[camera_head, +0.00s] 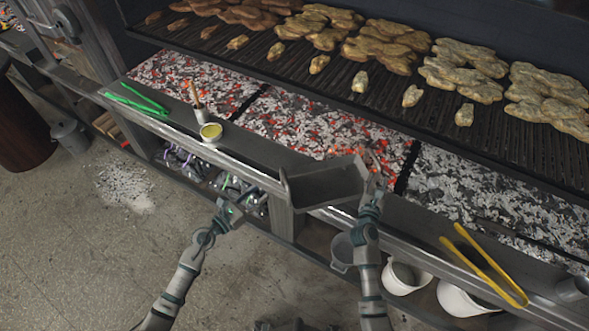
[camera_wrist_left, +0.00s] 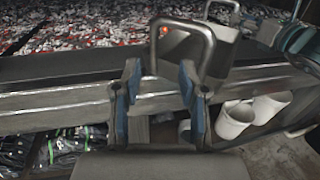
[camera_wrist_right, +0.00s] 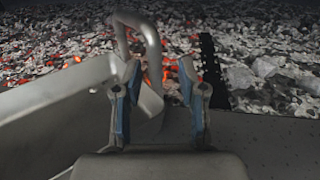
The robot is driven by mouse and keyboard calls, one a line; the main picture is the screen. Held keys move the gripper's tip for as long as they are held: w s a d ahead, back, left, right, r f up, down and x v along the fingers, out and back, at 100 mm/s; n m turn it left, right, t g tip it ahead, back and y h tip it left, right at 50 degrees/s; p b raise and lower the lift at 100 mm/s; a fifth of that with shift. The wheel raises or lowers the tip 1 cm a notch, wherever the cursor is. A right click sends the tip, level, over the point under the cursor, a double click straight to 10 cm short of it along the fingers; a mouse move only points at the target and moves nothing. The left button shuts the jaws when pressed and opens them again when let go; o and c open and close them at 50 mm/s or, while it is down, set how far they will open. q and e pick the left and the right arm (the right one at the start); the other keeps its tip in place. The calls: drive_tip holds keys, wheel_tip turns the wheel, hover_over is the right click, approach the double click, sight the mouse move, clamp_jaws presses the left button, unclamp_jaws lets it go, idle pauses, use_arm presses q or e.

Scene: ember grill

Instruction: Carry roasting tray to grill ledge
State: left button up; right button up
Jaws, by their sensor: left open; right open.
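The dark metal roasting tray (camera_head: 322,187) sits on the grill ledge, its front side reaching the ledge's front edge. My right gripper (camera_head: 374,183) is open at the tray's right end. In the right wrist view, the tray's looped handle (camera_wrist_right: 153,45) stands between and beyond the open fingers (camera_wrist_right: 160,72). My left gripper (camera_head: 236,208) is open and empty, in front of the ledge and left of the tray, apart from it. In the left wrist view, the tray's near handle (camera_wrist_left: 208,45) is beyond the open fingers (camera_wrist_left: 158,75).
Green tongs (camera_head: 135,100), a cup of yellow liquid (camera_head: 211,132) and yellow tongs (camera_head: 485,265) lie along the ledge (camera_head: 265,155). Glowing coals (camera_head: 300,122) lie behind it, under a grate with meat (camera_head: 385,45). White buckets (camera_head: 405,276) stand below.

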drive_tip(key=v, duration=1)
drive_tip(key=shift+s+a, duration=0.25)
drive_tip(key=shift+a, duration=0.2)
use_arm(q)
drive_tip(key=shift+a, duration=0.15)
use_arm(e)
drive_tip(key=shift+s, duration=0.15)
drive_tip(key=shift+d, duration=0.1)
use_arm(q)
drive_tip(key=o, duration=1.1)
